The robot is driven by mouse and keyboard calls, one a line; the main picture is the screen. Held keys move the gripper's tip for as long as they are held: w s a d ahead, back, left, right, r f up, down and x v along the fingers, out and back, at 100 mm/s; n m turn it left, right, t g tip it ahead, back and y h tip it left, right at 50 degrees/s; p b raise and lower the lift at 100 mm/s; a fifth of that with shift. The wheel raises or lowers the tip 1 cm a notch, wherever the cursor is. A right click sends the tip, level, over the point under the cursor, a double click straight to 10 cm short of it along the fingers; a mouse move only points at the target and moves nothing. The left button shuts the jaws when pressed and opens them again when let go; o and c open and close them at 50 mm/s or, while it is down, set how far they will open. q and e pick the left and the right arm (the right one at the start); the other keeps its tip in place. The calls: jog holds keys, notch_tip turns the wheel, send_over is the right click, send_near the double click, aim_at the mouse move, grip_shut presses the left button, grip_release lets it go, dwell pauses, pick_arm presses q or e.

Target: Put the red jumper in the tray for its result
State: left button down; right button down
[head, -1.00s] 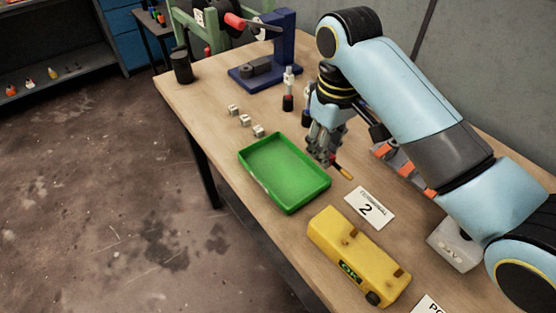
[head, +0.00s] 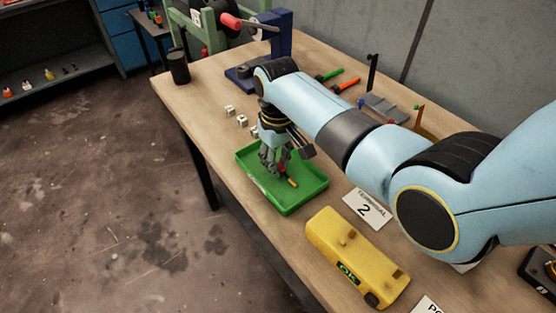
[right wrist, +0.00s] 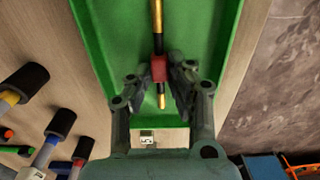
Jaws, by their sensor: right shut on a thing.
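The green tray (head: 312,186) lies on the workbench, and its floor and rim also fill much of the right wrist view (right wrist: 106,30). My right gripper (head: 277,172) points down over the inside of the tray. It is shut on the red jumper (right wrist: 158,69), a thin rod with a red middle, black sleeves and gold ends. One gold end of the jumper shows in the head view (head: 293,182). The jumper is within the tray's outline; I cannot tell whether it touches the tray floor. My left gripper is not in view.
A yellow OK box (head: 350,255) and a "Terminal 2" card (head: 369,209) are in front of the tray. Small white numbered cubes (head: 242,121) lie behind it. A blue stand (head: 245,75) is farther back. Green and orange tools (head: 346,84) lie at the back right.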

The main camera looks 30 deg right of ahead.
jog(key=c, duration=1.2)
grip_release()
jog(key=shift+f, duration=0.1)
notch_tip(320, 180, up, 12)
jog(key=shift+r, duration=0.15)
jog(key=shift+s, duration=0.1)
